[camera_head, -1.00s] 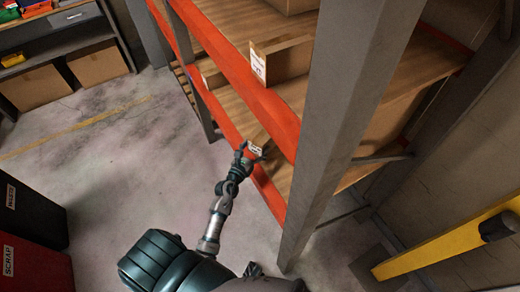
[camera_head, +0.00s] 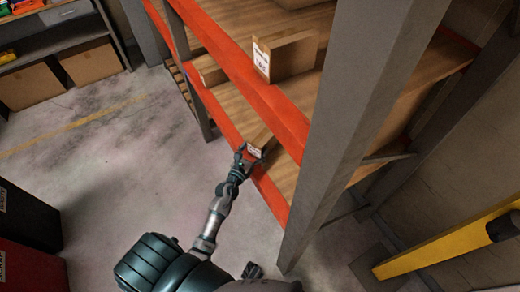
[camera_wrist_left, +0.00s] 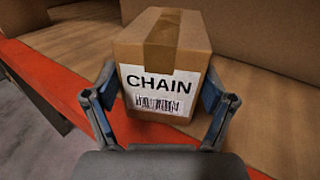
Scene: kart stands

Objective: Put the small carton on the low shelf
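The small carton (camera_wrist_left: 163,60) is a brown box with tape and a white "CHAIN" label facing the left wrist view. It sits between the two fingers of my left gripper (camera_wrist_left: 160,97), whose pads lie against its sides. In the head view my left gripper (camera_head: 246,158) is at the front edge of the low shelf (camera_head: 283,172), and the carton (camera_head: 263,138) reaches inward over the wooden boards. Whether its underside touches the boards is hard to tell.
The upper shelf (camera_head: 268,92) with its orange beam holds a larger labelled box (camera_head: 288,58). A grey rack post (camera_head: 355,110) rises close to the right of my left arm. Dark and red bins (camera_head: 28,265) stand at lower left. The floor between is clear.

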